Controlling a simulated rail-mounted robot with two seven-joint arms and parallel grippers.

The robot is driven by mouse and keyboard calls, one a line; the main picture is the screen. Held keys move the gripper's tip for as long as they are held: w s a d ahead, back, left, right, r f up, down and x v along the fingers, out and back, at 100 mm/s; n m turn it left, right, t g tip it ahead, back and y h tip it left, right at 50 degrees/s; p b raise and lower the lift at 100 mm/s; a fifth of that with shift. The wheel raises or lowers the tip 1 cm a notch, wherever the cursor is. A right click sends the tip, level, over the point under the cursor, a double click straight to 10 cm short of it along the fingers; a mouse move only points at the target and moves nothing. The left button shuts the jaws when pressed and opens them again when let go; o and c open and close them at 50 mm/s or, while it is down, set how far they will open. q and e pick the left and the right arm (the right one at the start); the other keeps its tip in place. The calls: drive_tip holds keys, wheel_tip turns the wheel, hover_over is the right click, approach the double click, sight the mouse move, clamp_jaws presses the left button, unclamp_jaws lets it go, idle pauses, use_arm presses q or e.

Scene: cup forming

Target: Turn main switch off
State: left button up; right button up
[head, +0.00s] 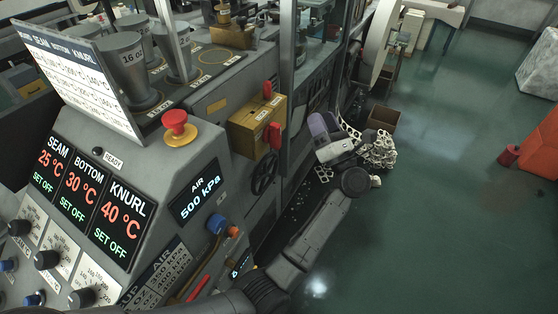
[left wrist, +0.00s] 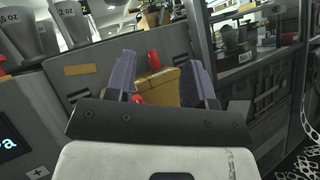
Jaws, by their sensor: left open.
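A yellow switch box (head: 250,122) is mounted on the side of the machine. It has a red lever (head: 267,90) at its top and a red handle (head: 274,134) on its front; which one is the main switch I cannot tell. My left gripper (head: 316,126) is open and empty, to the right of the box and apart from it. In the left wrist view the yellow box (left wrist: 180,88) shows between the purple fingers of the left gripper (left wrist: 163,78). The red lever (left wrist: 153,60) stands up there, and the red handle (left wrist: 138,98) is mostly hidden. My right gripper is not in view.
A black handwheel (head: 264,173) sits below the box. A red emergency button (head: 175,124) stands on the control panel (head: 150,165) at left. A cardboard box (head: 383,120) and a pile of pale scrap (head: 378,150) are behind the gripper. The green floor at right is largely free.

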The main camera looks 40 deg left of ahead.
sight(280, 136)
use_arm(q)
wheel_tip(280, 136, down, 8)
drive_tip(key=s+d+n+g+h+b, duration=0.1)
drive_tip(key=d+n+g+h+b, duration=0.3)
drive_tip(key=n+g+b, duration=0.65)
drive_tip(key=shift+n+g+h, duration=0.3)
drive_tip(key=shift+n+g, duration=0.55)
drive_tip(key=shift+g, duration=0.1)
drive_tip(key=a, duration=0.5)
drive_tip(key=s+a, duration=0.1)
drive_tip(key=a, duration=0.3)
drive_tip(key=s+a, duration=0.1)
drive_tip(key=a, duration=0.4)
drive_tip(key=shift+s+a+f, duration=0.1)
drive_tip(key=shift+s+a, duration=0.15)
drive_tip(key=shift+a, duration=0.1)
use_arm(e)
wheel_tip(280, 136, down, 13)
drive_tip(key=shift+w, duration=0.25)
use_arm(q)
drive_tip(key=shift+c, duration=0.5)
